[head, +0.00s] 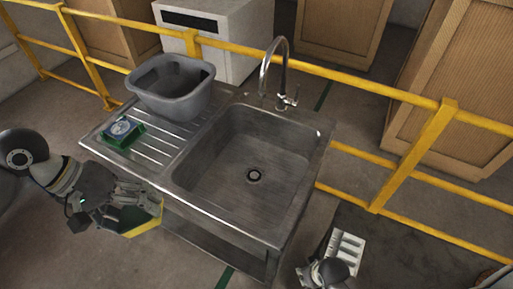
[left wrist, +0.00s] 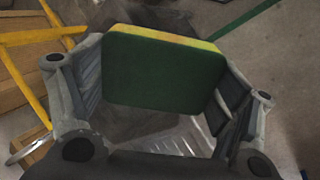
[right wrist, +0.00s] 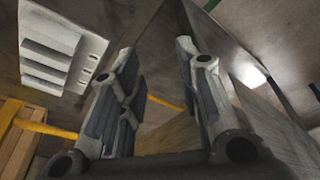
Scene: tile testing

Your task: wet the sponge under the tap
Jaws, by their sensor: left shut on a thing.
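The sponge (head: 144,220) is yellow with a green side. My left gripper (head: 132,198) is shut on it, just off the front left edge of the sink unit. In the left wrist view the sponge (left wrist: 165,70) sits between both fingers, its green face towards the camera. The tap (head: 280,72) is a curved chrome spout with a side lever at the back of the sink basin (head: 240,160). The basin is empty, with a drain in its floor. No water shows at the spout. My right gripper (right wrist: 158,75) is open and empty; in the head view it is low, right of the sink.
A grey tub (head: 172,92) and a green-and-white pack (head: 122,131) stand on the ribbed drainboard (head: 160,150). A yellow railing (head: 350,80) runs behind the sink. A white slotted piece (head: 345,248) is near my right gripper, also in the right wrist view (right wrist: 62,45).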

